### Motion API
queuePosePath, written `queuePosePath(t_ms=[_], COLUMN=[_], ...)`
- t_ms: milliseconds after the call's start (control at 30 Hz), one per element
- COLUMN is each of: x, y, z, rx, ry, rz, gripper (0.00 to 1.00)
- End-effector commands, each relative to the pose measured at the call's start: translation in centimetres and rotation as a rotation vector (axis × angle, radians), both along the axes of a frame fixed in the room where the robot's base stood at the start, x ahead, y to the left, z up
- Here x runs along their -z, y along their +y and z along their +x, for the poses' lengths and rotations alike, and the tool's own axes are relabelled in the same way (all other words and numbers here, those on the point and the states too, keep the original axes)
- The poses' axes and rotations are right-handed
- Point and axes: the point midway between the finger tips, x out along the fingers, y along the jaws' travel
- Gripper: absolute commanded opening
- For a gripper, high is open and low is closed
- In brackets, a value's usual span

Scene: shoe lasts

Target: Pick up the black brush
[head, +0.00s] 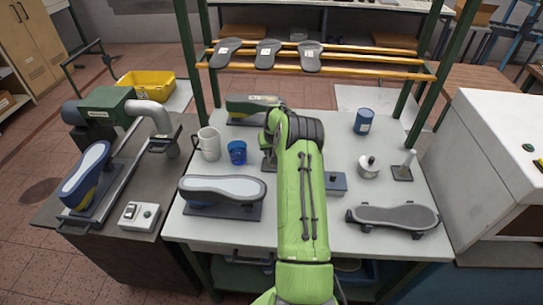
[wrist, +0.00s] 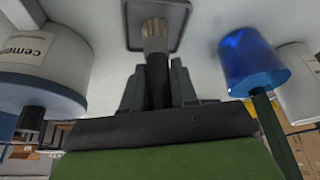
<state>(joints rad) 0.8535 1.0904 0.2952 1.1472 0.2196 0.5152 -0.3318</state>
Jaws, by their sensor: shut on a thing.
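In the wrist view my gripper (wrist: 158,88) is shut on the black brush (wrist: 157,75), with a finger on each side of its dark handle. The pale bristles (wrist: 155,35) stick out beyond the fingertips.
A blue cup (head: 237,152) and a white jug (head: 208,143) stand left of my arm. A can labelled cement (wrist: 45,60) shows in the wrist view. A blue can (head: 363,121), a lidded pot (head: 369,168) and a dark sole-shaped piece (head: 393,216) are to the right.

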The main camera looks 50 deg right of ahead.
Motion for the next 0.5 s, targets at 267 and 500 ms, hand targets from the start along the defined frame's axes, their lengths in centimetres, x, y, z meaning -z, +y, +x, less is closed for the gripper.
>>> queuePosePath(t_ms=[267,500], x=[-0.2,-5.0], y=[0.0,-0.1], z=[0.0,0.1], rx=[0.0,0.0], ry=[-0.001,-0.004], rz=[-0.001,-0.005], gripper=[0.0,0.0])
